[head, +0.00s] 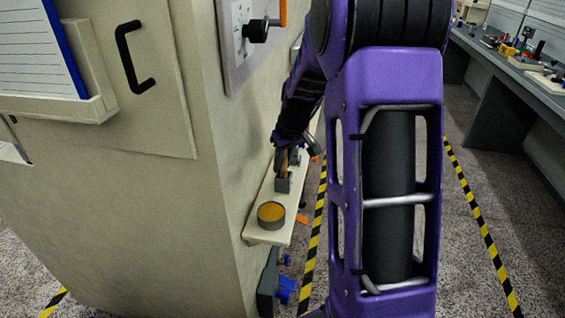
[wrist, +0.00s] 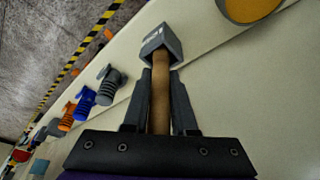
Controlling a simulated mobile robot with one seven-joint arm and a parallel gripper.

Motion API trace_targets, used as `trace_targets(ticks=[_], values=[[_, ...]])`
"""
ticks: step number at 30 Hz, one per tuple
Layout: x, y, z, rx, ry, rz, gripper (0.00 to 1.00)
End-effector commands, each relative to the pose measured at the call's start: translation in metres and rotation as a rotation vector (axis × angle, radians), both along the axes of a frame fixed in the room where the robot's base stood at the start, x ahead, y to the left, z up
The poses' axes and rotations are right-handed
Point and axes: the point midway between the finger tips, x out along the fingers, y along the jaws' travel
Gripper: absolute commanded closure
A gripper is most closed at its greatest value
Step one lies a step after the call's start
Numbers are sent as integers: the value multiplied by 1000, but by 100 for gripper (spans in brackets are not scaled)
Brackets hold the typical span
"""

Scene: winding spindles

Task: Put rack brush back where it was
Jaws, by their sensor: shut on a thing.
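The rack brush, as I take it, has a wooden handle (wrist: 161,92) and a grey block head (wrist: 163,42). My gripper (wrist: 163,82) is shut on the handle, one dark finger on each side, with the head beyond the fingertips. In the head view the brush head (head: 283,185) shows over the narrow cream shelf (head: 262,236), behind a round tin with an orange-brown top (head: 271,212). My gripper (head: 284,158) is above it there, small and partly dark. I cannot tell whether the head touches the shelf.
The tin (wrist: 250,8) is close by the brush head in the wrist view. Grey (wrist: 112,85), blue (wrist: 83,103) and orange (wrist: 67,117) fittings lie past the shelf edge. The cream cabinet (head: 130,220) borders the shelf. A workbench (head: 510,75) stands right, across a striped-tape aisle.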

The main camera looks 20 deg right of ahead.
Motion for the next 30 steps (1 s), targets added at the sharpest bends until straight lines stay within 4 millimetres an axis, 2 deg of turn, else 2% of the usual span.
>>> trace_targets(ticks=[5, 6, 10, 18, 22, 26, 30], values=[[0, 0, -4, 0, 0, 0, 100], [0, 0, -3, 0, 0, 0, 69], [0, 0, -2, 0, 0, 0, 46], [0, 0, -2, 0, 0, 0, 45], [0, 0, 4, -1, -1, 0, 45], [-6, -2, 24, -1, -4, -1, 45], [-15, -4, 55, -2, -6, 0, 45]])
